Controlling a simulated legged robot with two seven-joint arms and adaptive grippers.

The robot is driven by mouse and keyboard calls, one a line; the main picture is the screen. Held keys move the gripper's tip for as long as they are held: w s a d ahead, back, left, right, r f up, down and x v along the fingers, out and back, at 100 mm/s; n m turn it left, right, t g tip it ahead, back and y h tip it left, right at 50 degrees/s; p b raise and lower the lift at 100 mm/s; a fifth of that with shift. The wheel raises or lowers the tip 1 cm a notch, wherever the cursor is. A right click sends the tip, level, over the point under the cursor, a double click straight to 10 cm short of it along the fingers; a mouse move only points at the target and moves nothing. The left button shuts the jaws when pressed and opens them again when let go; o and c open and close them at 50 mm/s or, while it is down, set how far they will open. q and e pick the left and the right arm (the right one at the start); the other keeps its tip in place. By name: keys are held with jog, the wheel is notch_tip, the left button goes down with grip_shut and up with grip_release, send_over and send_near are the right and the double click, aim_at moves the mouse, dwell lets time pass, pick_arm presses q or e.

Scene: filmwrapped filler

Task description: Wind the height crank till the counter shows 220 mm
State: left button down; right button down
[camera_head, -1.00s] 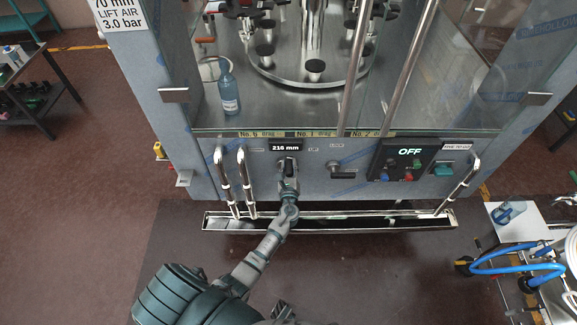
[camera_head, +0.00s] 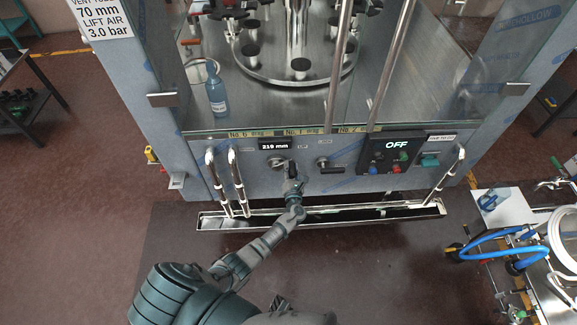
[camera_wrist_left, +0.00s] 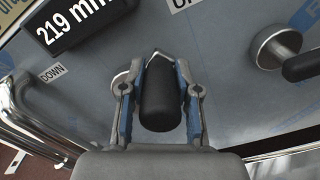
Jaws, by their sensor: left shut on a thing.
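The counter (camera_head: 275,145) on the front panel reads 219 mm; it also shows large in the left wrist view (camera_wrist_left: 74,22). The height crank (camera_head: 279,163) sits just below it. My left gripper (camera_head: 292,180) is at the crank. In the left wrist view the crank's black handle (camera_wrist_left: 160,98) lies between the two fingers of my left gripper (camera_wrist_left: 158,70), which is shut on it. A "DOWN" label (camera_wrist_left: 53,73) shows beside the crank. The crank's arm is mostly hidden by the gripper. My right gripper is not in view.
A second crank lever (camera_head: 328,166) is close on the right. A control box (camera_head: 396,154) reading OFF is further right. Chrome bars (camera_head: 238,182) stand left of the crank, above a metal trough (camera_head: 235,222). A blue bottle (camera_head: 216,92) stands behind the glass.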

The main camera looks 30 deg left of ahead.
pick_arm(q)
jog(key=shift+w+d+f+m, duration=0.1)
jog(key=shift+w+f+m, duration=0.1)
jog(key=shift+m, duration=0.4)
jog(key=shift+w+d+f+m, duration=0.1)
jog(key=shift+f+m, duration=0.1)
jog(key=shift+m, duration=0.4)
jog(key=c, duration=0.8)
grip_release()
jog(key=shift+f, duration=0.2)
jog(key=v, duration=1.2)
jog(key=shift+w+f, duration=0.1)
jog(key=shift+f, duration=0.05)
